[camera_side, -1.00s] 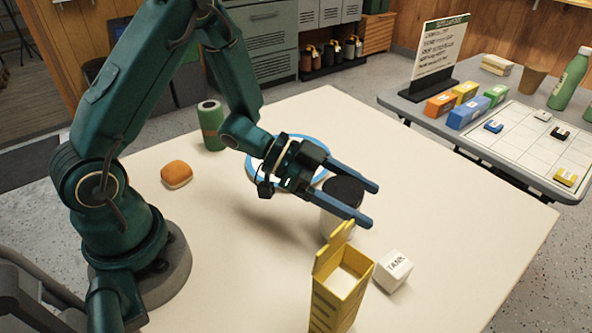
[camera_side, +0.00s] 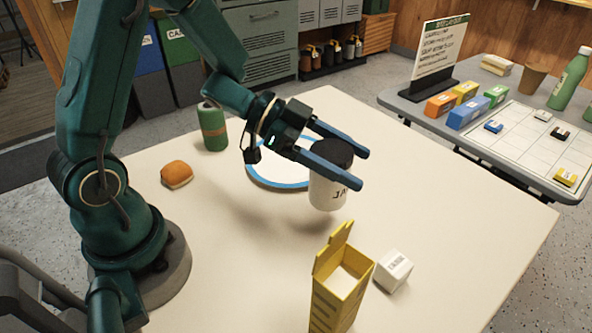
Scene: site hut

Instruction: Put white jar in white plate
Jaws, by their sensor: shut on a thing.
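The white plate (camera_side: 262,178) with a blue rim lies on the table, behind and to the left of the jar. My gripper and the jar hide part of the plate.
An open yellow box (camera_side: 340,285) and a white cube (camera_side: 393,270) stand at the front. A bun (camera_side: 176,175) and a green can (camera_side: 213,127) are to the left. The right side of the white table (camera_side: 460,215) is clear. A grey side table (camera_side: 400,103) stands beyond.

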